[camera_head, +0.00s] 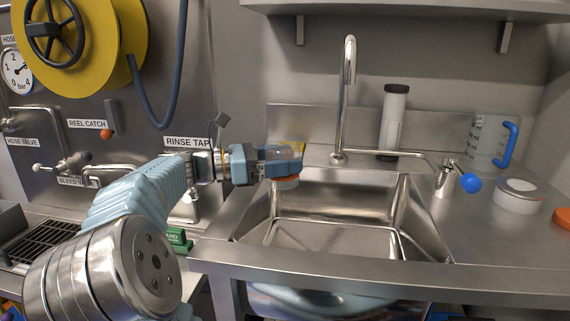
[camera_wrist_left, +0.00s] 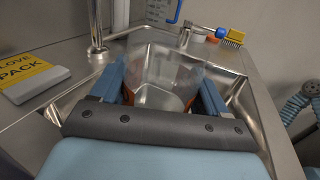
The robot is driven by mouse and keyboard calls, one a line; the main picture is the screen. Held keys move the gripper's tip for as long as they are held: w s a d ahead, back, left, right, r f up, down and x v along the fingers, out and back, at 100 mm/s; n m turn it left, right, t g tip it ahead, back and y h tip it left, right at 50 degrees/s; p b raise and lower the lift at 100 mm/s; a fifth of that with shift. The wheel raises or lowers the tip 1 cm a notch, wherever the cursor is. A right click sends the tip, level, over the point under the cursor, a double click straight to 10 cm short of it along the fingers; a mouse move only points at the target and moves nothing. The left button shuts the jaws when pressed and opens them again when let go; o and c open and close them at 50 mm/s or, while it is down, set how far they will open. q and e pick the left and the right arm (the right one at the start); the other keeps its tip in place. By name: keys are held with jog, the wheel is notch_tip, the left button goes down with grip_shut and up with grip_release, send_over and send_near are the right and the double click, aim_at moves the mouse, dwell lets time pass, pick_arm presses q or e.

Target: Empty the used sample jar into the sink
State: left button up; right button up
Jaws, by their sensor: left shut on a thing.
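My left gripper (camera_head: 285,160) reaches in from the left, over the back left part of the steel sink (camera_head: 335,200). The jar's contents cannot be made out. My right gripper is not in view.
A tall faucet (camera_head: 347,100) stands behind the basin, with a blue-knobbed lever (camera_head: 470,183) on the right. A dark-capped cylinder (camera_head: 392,120), a blue-handled jug (camera_head: 485,142), a white round container (camera_head: 518,196) and an orange lid (camera_head: 562,218) stand around. A yellow glove pack (camera_wrist_left: 30,78) lies left.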

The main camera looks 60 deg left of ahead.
pick_arm(q)
jog(key=shift+s+a+r+p, duration=0.6)
jog(key=shift+a+r+p, duration=0.1)
jog(key=shift+r+p, duration=0.2)
jog(key=shift+s+a+r, duration=0.55)
jog(key=shift+s+a, duration=0.2)
jog(key=shift+s+a+r, duration=0.55)
jog(key=shift+s+a, duration=0.15)
jog(key=shift+s, duration=0.05)
